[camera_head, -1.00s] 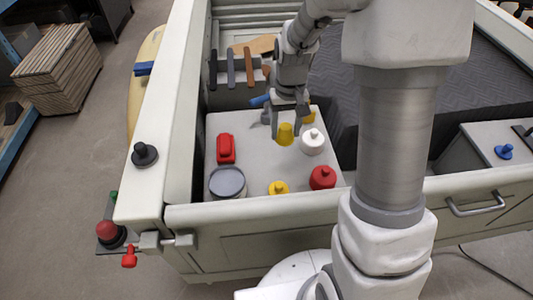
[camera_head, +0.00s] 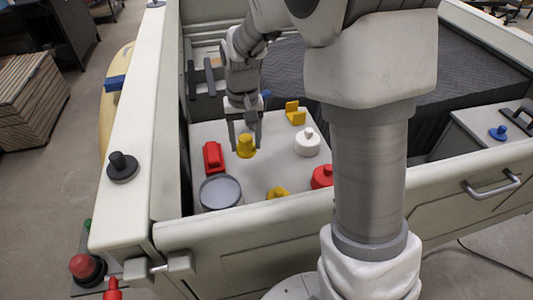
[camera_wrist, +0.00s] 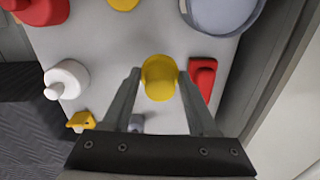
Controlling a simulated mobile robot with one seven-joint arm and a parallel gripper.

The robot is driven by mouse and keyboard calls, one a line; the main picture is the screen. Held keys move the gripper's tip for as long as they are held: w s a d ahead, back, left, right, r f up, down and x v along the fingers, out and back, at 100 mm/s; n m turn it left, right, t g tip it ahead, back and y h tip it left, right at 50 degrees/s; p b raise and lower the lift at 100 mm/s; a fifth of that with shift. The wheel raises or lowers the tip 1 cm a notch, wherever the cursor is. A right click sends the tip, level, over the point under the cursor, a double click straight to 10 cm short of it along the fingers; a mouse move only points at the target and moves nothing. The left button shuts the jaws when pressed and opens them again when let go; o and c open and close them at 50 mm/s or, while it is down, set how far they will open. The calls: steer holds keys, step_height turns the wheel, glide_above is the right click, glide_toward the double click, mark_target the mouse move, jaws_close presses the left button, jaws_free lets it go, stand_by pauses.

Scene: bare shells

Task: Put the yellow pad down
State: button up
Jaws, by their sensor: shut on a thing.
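My gripper (camera_head: 245,148) is shut on a yellow piece (camera_head: 245,144), which I take to be the yellow pad. It points down over the light tabletop (camera_head: 255,175), just right of a red block (camera_head: 213,157). In the wrist view the yellow piece (camera_wrist: 158,77) sits between the two fingertips, with the red block (camera_wrist: 203,80) close on the right. The piece looks low over the tabletop. I cannot tell whether its underside touches.
A round grey-lidded pot (camera_head: 220,191) stands in front. A white knobbed piece (camera_head: 307,142), a yellow bracket (camera_head: 295,113), another yellow piece (camera_head: 277,193) and a red knobbed piece (camera_head: 322,177) stand to the right and front. Bare tabletop lies between them.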

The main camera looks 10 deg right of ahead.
steer(key=w+d+f, duration=0.1)
steer(key=d, duration=0.1)
steer(key=d+f, duration=0.1)
steer(key=d, duration=0.1)
steer(key=w+d+f, duration=0.1)
steer(key=d+f, duration=0.1)
steer(key=shift+w, duration=0.3)
steer(key=shift+f, duration=2)
steer(key=shift+f, duration=0.15)
steer(key=o, duration=1.2)
